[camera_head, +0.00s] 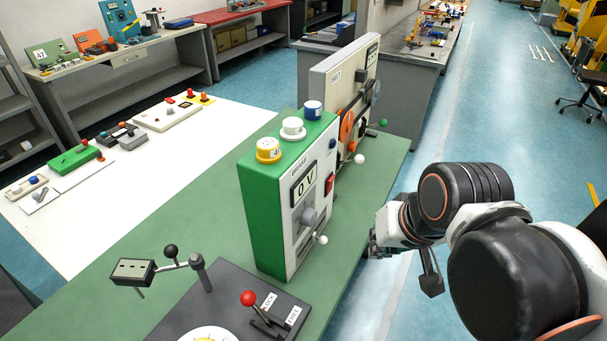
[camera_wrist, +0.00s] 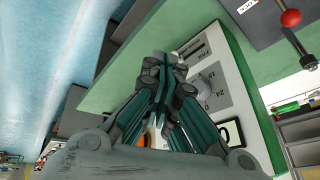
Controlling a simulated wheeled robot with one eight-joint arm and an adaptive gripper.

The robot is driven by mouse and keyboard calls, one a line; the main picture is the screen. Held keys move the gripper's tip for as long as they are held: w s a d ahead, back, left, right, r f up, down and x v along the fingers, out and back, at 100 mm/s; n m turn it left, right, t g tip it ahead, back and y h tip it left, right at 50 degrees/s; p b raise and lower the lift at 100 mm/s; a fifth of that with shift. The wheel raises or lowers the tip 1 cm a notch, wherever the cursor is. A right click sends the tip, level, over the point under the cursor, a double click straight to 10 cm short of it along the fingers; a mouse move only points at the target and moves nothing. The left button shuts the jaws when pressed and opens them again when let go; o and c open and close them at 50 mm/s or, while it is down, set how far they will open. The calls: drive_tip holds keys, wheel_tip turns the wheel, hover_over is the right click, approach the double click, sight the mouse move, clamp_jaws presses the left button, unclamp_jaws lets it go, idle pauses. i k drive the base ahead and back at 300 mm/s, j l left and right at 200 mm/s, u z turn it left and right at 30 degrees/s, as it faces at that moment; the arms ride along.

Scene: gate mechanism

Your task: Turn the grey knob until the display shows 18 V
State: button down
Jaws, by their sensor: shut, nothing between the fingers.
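The grey knob (camera_head: 309,217) is on the white front panel of a green-sided box (camera_head: 262,215). The display (camera_head: 304,185) above it reads 0 V. In the wrist view, the knob (camera_wrist: 203,85) and its numbered scale show just right of my fingers, partly covered by them. My gripper (camera_wrist: 165,65) is shut and empty, with its fingers in front of the panel. In the head view my arm is right of the box, and a visible gap separates it from the knob. The wrist view does not make contact clear.
A red switch (camera_head: 329,185) and a small lever with a white ball (camera_head: 322,239) are on the same panel. A second panel (camera_head: 340,95) with an orange wheel stands behind. A red-ball lever (camera_head: 248,298) is in front. Free floor lies right of the green table (camera_head: 385,165).

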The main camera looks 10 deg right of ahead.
sight(309, 218)
drive_tip(key=k+l+u, duration=0.1)
drive_tip(key=l+u, duration=0.3)
drive_tip(key=k+l+u, duration=0.15)
drive_tip(key=u, duration=0.25)
